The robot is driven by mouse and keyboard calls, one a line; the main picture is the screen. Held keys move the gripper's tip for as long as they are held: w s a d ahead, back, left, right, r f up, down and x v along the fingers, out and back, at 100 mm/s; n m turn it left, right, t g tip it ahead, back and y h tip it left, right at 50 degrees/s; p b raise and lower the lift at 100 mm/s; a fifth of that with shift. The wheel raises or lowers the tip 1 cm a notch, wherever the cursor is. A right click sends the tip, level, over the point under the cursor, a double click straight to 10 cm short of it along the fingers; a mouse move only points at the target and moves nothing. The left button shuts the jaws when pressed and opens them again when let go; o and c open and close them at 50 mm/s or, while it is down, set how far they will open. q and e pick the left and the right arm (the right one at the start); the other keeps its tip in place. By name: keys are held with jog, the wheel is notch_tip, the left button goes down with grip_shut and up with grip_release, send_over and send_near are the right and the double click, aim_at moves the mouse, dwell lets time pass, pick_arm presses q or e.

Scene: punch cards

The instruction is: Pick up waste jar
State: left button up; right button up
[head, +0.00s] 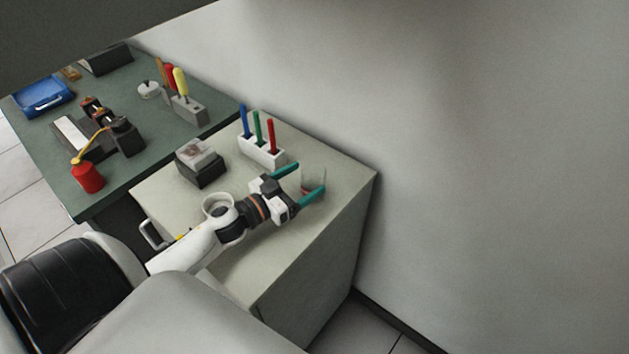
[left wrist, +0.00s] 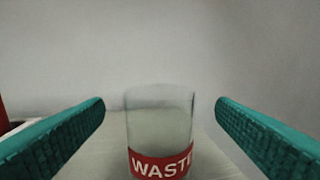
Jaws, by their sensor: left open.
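The waste jar (left wrist: 160,125) is a clear glass jar with a red band lettered "WASTE", standing upright in the left wrist view. In the head view the jar (head: 314,180) stands on the pale cabinet top near its back right, partly hidden by a finger. My left gripper (head: 307,180) is open, its two teal fingers pointing at the jar, one on each side. In the left wrist view the fingers (left wrist: 160,120) show clear gaps to the jar on both sides. My right gripper is not in view.
A white holder with blue, green and red sticks (head: 262,150) stands behind the gripper on the cabinet (head: 340,190). A dark box with a pale top (head: 200,165) is to its left. The wall (head: 480,180) rises close behind. A green bench (head: 60,180) holds tools and a red oil can (head: 88,178).

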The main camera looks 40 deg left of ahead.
aim_at(323, 167)
pick_arm(q)
jog(key=shift+w+d+r, duration=0.1)
jog(key=shift+w, duration=0.45)
jog(key=p+x, duration=0.1)
jog(key=x, duration=0.3)
jog(key=shift+w+p, duration=0.35)
jog(key=shift+s, duration=0.1)
jog(key=shift+c, duration=1.1)
jog(key=c, duration=0.9)
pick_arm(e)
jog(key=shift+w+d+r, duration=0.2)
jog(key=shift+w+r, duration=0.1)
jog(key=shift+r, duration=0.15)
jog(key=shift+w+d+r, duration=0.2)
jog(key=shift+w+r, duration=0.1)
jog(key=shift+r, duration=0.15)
